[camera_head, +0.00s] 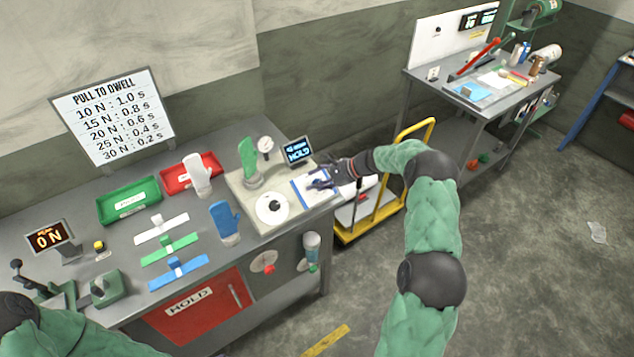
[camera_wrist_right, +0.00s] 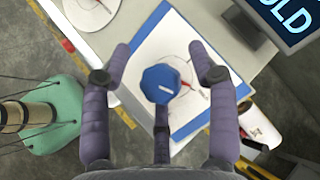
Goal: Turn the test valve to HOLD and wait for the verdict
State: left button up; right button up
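The test valve is a blue knob (camera_wrist_right: 160,84) with a white mark, on a white dial card (camera_wrist_right: 210,95) with a blue border. In the wrist view, my right gripper (camera_wrist_right: 163,72) has its fingers spread on both sides of the knob, with visible gaps. In the head view, the right gripper (camera_head: 322,180) is over the dial card (camera_head: 300,193) and hides most of the knob. A small display (camera_head: 299,151) behind it reads HOLD; its smaller line is unclear. The wrist view shows part of this display (camera_wrist_right: 284,18). My left gripper is out of view.
A green glove (camera_head: 249,165) stands upright beside a round gauge (camera_head: 265,144) on the test stand. A white disc (camera_head: 272,208) lies in front. Red and green trays (camera_head: 128,200) and other gloves are left. A yellow cart (camera_head: 378,222) stands right of the bench.

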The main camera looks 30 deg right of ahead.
jog(key=shift+f, duration=0.1)
jog(key=shift+s+d+r, duration=0.3)
jog(key=shift+d, duration=0.05)
jog(key=v, duration=1.1)
jog(key=shift+a, duration=0.1)
